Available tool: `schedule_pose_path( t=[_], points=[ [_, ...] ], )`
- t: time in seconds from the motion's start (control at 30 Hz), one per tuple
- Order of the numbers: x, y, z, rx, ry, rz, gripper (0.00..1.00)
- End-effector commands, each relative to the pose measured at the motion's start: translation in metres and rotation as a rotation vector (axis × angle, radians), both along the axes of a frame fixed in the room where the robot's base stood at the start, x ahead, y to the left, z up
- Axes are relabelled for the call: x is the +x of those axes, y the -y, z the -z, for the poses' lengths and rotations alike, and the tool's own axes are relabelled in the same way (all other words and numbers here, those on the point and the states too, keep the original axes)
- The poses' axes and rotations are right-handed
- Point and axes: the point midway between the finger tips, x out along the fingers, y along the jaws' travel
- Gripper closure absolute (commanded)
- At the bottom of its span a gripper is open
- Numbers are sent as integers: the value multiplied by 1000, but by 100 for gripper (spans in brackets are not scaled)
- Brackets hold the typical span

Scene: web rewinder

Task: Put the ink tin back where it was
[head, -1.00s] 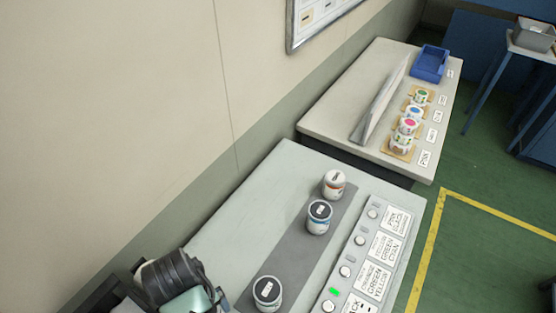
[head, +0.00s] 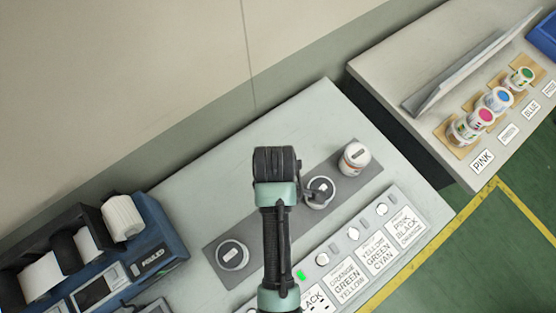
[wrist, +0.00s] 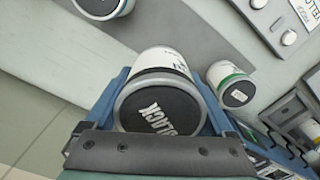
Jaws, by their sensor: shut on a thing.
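My gripper (wrist: 160,88) is shut on an ink tin (wrist: 158,112) whose dark lid reads BLACK, with blue fingers on both sides of it. In the head view my gripper (head: 275,163) is over the grey strip (head: 270,225); its fingers and the held tin are hidden. A blue-rimmed tin with a dark lid (head: 320,190) stands to the right, also partly in the wrist view (wrist: 103,6). A green-banded tin (wrist: 231,88) stands on the other side, in the head view (head: 233,255). I cannot tell whether the held tin touches the strip.
An orange-marked tin (head: 354,158) stands at the strip's far end. A panel with buttons and colour labels (head: 345,275) runs along the front. A blue machine with white rolls (head: 105,265) is at left. Another table (head: 395,75) holds several coloured tins.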

Motion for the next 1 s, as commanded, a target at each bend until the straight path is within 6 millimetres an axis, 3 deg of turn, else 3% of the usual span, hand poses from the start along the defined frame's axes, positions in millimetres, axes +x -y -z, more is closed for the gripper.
schedule_pose_path(
  t=[0.1,0.3,1.0],
  points=[
    [-11,2,6,-3,2,-216,100],
    [-20,4,12,-7,6,-433,100],
    [-21,4,101,-7,5,-477,100]
  ],
)
